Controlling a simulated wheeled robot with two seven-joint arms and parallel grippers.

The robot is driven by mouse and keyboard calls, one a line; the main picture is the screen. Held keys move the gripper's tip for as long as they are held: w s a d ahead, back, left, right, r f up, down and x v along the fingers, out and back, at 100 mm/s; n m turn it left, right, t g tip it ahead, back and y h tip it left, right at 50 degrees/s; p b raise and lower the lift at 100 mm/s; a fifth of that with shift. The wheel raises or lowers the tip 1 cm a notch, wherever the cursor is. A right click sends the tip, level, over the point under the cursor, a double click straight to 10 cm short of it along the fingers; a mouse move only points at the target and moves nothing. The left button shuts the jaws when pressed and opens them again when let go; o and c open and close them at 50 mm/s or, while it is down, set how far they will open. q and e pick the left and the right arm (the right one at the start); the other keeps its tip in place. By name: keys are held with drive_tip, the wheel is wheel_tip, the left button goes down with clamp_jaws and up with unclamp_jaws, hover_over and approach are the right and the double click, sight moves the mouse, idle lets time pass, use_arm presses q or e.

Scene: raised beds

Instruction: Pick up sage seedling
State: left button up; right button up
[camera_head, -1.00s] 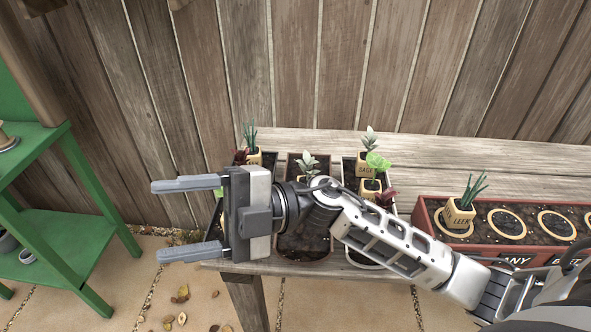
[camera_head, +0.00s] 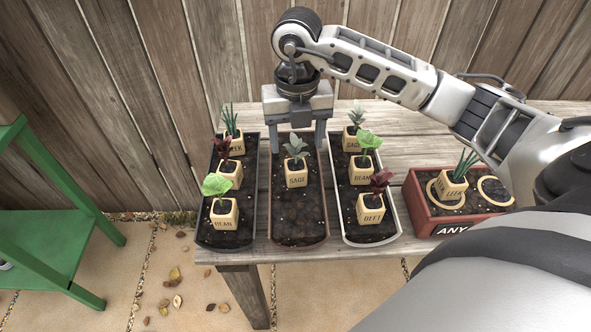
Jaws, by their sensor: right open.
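A sage seedling (camera_head: 296,172) with grey-green leaves stands upright in a tan cube pot marked SAGE, in the middle brown planter (camera_head: 299,241). Another sage seedling (camera_head: 353,137) stands at the back of the right white-rimmed planter (camera_head: 396,218). My right gripper (camera_head: 297,141) points down with its two fingers apart. In the picture it is just above and behind the middle sage, with a finger to each side of the leaves. It holds nothing, and I cannot tell how far behind the plant it is. My left gripper is out of view.
The left dark planter (camera_head: 199,222) holds several seedlings, the front one marked BEAN (camera_head: 223,214). The right planter also holds bean (camera_head: 361,170) and beet (camera_head: 371,209). A red planter (camera_head: 421,209) with leek is at right. A wooden fence stands behind the table (camera_head: 420,160); a green shelf (camera_head: 55,225) is left.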

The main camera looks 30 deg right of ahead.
sight(296, 165)
drive_tip(key=shift+a+f+p, duration=0.15)
drive_tip(key=shift+f+p, duration=0.35)
drive_tip(key=shift+f, duration=3.5)
drive_tip(key=c, duration=1.1)
